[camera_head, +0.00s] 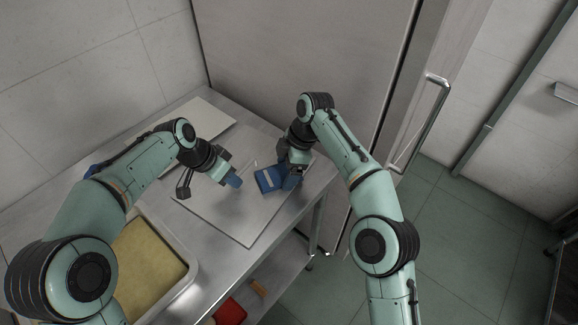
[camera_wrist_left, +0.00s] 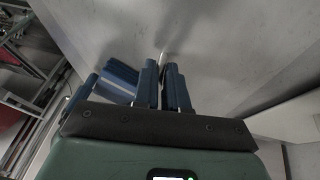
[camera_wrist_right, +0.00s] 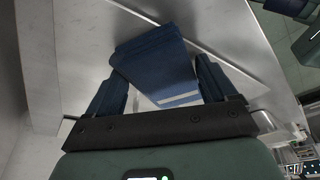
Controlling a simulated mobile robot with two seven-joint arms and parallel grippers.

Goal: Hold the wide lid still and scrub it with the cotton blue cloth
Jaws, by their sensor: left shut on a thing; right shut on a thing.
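The wide lid (camera_head: 246,226) is a flat grey metal sheet lying on the steel table. My left gripper (camera_head: 235,181) is over the lid, its blue fingers close together. In the left wrist view, the left fingers (camera_wrist_left: 163,80) close around a thin upright metal part that looks like the lid's handle. The blue cloth (camera_head: 266,180) lies on the right part of the lid, folded, with a pale stripe. My right gripper (camera_head: 292,176) is shut on it. In the right wrist view the cloth (camera_wrist_right: 155,62) fills the space between the fingers and hides part of the lid.
Another flat pale sheet (camera_head: 207,117) lies at the table's back. A tray (camera_head: 186,285) with a yellow-brown slab stands at the front left. A tall grey panel (camera_head: 300,60) rises behind the table. The table's right edge is close to my right gripper. A red thing (camera_head: 229,312) is below.

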